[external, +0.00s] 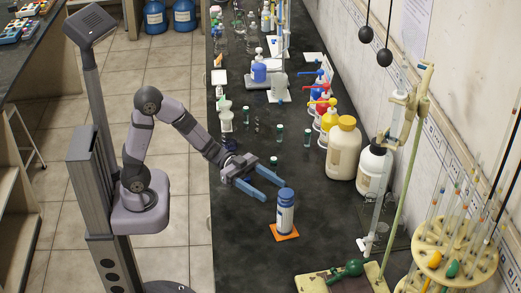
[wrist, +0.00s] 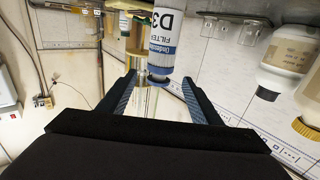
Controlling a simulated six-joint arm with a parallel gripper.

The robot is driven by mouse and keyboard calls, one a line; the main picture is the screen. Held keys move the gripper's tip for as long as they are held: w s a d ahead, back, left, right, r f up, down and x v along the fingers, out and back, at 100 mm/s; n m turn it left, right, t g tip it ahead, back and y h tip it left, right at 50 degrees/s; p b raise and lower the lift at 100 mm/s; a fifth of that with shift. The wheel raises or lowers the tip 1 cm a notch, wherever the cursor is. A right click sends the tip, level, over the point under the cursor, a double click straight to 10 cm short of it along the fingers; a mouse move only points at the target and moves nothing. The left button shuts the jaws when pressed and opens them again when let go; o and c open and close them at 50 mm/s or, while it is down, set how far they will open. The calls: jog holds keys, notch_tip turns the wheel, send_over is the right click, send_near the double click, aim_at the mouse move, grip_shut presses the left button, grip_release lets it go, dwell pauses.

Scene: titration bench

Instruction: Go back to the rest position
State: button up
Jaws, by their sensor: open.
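My gripper (external: 274,193) reaches out over the dark bench with its two blue fingers spread and nothing between them. A white bottle with a blue cap (external: 286,212) stands upright on an orange square (external: 284,236) just beyond the fingertips, apparently clear of them. In the wrist view the bottle (wrist: 166,42) appears upside down, its label partly readable as "D3" and "FILTER", beyond and between the open fingers (wrist: 158,84).
Pump bottles (external: 329,122), a cream jug (external: 343,150) and a white jug (external: 373,168) line the wall. Several small green-capped vials (external: 279,133) stand behind my gripper. A burette stand (external: 408,140) and a pipette carousel (external: 455,240) are at right. Bench left of the bottle is clear.

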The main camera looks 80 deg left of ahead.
jog(key=shift+s+a, duration=0.2)
dwell(0.4)
jog(key=w+a+r+n+g+y+p, duration=0.1)
jog(key=a+r+n+y+p, duration=0.2)
jog(key=a+y+p, duration=0.5)
jog(key=w+a+r+n+y+p, duration=0.15)
jog(key=a+n+y+p, duration=0.35)
jog(key=p, duration=0.5)
jog(key=s+r+g+p, duration=0.2)
jog(key=s+g+p, duration=0.1)
jog(key=s, duration=0.4)
jog(key=s+r+n+g+p, duration=0.1)
jog(key=s+r+g+p, duration=0.2)
jog(key=s+p, duration=0.3)
jog(key=s+r+n+g+p, duration=0.1)
jog(key=s+g+p, duration=0.3)
jog(key=s, duration=0.6)
jog(key=shift+a+r+g+y+p, duration=0.2)
jog(key=shift+r+g+y+p, duration=0.15)
jog(key=shift+r+p, duration=0.4)
